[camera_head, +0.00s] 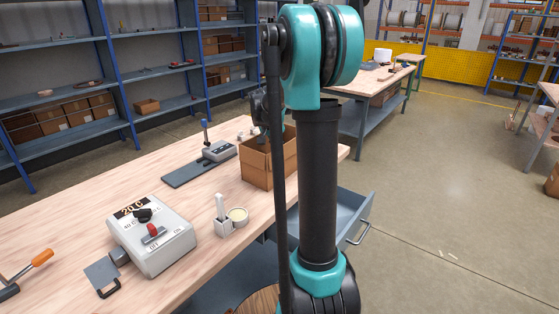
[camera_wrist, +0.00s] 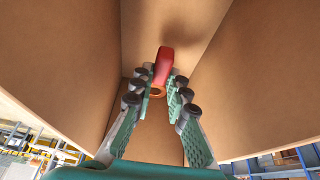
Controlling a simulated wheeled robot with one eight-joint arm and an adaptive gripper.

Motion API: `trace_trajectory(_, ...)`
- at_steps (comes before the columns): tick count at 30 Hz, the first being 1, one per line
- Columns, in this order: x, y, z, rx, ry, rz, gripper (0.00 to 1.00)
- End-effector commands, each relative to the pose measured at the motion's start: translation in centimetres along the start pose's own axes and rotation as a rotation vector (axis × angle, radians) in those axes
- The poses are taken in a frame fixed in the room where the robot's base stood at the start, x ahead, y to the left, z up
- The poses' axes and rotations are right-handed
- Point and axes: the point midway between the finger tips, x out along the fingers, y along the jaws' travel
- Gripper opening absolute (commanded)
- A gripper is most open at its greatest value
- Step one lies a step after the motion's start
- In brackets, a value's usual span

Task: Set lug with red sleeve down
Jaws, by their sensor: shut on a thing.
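The lug with the red sleeve (camera_wrist: 164,65) is between the fingertips of my gripper (camera_wrist: 165,84) in the wrist view. Its copper-coloured end shows at the fingers, and the sleeve points away from them. My gripper is shut on it. Brown cardboard walls of the open box (camera_wrist: 70,65) surround the fingers and lug. In the head view the cardboard box (camera_head: 258,168) stands on the workbench, partly hidden by my arm. The lug is hidden in that view. I cannot tell whether it touches the box floor.
An open drawer (camera_head: 350,215) juts out below the box.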

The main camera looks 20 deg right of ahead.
Motion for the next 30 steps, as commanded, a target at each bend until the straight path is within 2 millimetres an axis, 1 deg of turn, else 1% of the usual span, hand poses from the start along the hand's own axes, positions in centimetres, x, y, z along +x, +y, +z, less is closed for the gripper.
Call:
trace_trajectory(4, 0.9, 0.0, 0.4, 0.000, 0.000, 0.000, 0.00)
trace_trajectory(10, 3.4, 0.0, 1.4, 0.000, 0.000, 0.000, 0.00)
trace_trajectory(22, 3.9, 0.0, 1.6, 0.000, 0.000, 0.000, 0.00)
trace_trajectory(23, 3.9, 0.0, 1.6, 0.000, 0.000, 0.000, 0.17)
trace_trajectory(24, 3.9, 0.0, 1.6, 0.000, 0.000, 0.000, 0.22)
trace_trajectory(27, 3.9, 0.0, 1.6, 0.000, 0.000, 0.000, 0.35)
trace_trajectory(30, 3.9, 0.0, 1.6, 0.000, 0.000, 0.000, 0.36)
